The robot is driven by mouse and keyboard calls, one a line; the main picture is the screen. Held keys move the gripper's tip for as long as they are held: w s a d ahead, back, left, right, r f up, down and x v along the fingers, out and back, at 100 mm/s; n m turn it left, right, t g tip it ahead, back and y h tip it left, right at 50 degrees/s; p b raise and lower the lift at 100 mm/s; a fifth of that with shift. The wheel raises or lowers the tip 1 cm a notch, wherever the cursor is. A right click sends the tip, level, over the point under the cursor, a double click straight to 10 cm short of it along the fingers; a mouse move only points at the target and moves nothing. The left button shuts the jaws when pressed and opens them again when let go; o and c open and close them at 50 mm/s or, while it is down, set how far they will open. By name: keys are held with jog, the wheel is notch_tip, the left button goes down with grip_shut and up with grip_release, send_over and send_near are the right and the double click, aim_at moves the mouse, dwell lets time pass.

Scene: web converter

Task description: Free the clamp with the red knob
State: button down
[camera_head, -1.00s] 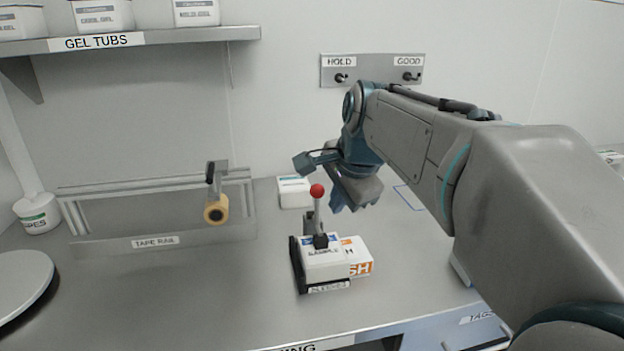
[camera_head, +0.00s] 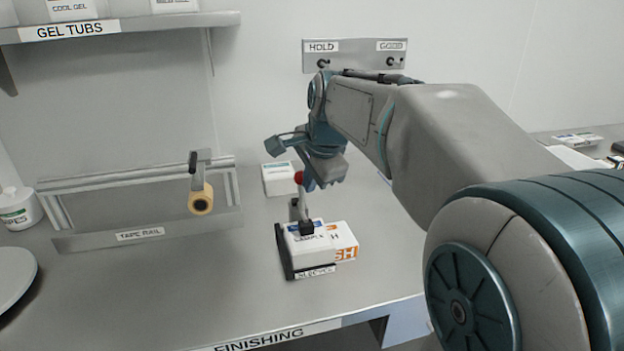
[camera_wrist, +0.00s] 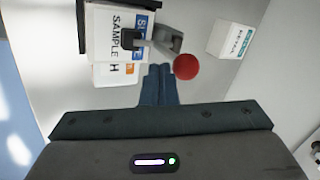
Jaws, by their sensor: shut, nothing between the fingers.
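The clamp's red knob (camera_head: 299,177) tops an upright lever (camera_head: 304,208) above the black clamp base (camera_head: 284,255). The clamp's dark pad (camera_head: 306,228) sits on the white sample box (camera_head: 297,246). In the wrist view the red knob (camera_wrist: 186,66) lies just right of and beyond my fingertips, with the lever (camera_wrist: 167,42) and the sample box (camera_wrist: 127,27) behind. My gripper (camera_head: 309,186) is shut and empty, close beside the knob on its right in the head view; I cannot tell whether they touch. In the wrist view my shut fingers (camera_wrist: 158,72) point toward the lever.
A second white box with orange lettering (camera_head: 344,240) sits right of the clamp. A small white box (camera_head: 280,179) stands behind it. The tape rail (camera_head: 140,233) with a tape roll (camera_head: 201,200) is at left. The bench front is clear.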

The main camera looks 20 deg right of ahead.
jog(key=shift+w+a+r+p, duration=0.1)
jog(key=shift+w+r+p, duration=0.15)
jog(key=shift+p, duration=0.6)
